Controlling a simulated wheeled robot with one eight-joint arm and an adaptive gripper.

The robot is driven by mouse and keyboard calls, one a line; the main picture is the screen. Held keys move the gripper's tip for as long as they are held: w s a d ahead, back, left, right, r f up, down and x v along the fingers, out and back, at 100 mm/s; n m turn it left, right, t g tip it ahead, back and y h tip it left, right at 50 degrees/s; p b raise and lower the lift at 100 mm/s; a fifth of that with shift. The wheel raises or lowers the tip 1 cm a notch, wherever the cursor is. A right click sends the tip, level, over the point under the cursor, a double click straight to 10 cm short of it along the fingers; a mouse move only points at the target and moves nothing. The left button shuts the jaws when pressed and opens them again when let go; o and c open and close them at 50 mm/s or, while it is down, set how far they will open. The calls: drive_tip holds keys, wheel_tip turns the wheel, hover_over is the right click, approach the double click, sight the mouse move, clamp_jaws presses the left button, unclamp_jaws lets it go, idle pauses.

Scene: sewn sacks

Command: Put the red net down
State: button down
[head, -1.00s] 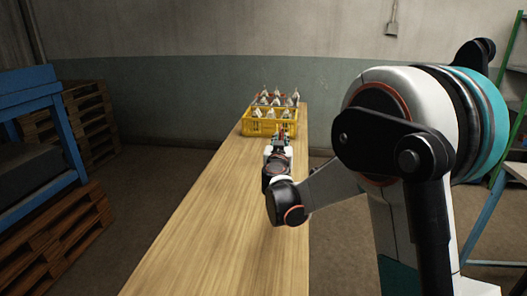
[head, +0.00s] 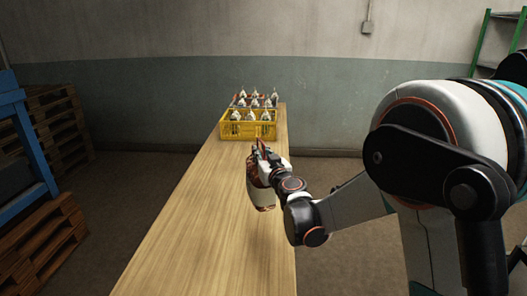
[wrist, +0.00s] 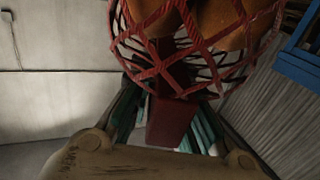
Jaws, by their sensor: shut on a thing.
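The red net (head: 261,194) holds orange-brown contents and hangs below my gripper (head: 262,152) in the head view, over the wooden table (head: 180,250). In the wrist view the net's red mesh (wrist: 195,45) fills the top, and its red gathered neck (wrist: 173,120) is between the fingers. My gripper is shut on that neck. I cannot tell whether the net's lower end touches the table; my arm hides part of it.
A yellow crate (head: 247,132) with several white-topped sacks (head: 250,115) stands at the table's far end. The table between crate and gripper, and to the left, is bare. Wooden pallets (head: 42,240) and a blue rack (head: 35,125) stand at the left.

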wheel_tip(320, 180, down, 17)
drive_tip(key=b, duration=0.5)
drive_tip(key=shift+f+b, duration=0.2)
drive_tip(key=shift+b, duration=0.2)
drive_tip(key=shift+f, duration=0.1)
drive_tip(key=c, duration=1.8)
unclamp_jaws()
drive_tip(key=shift+c, duration=0.2)
drive_tip(key=o, duration=0.3)
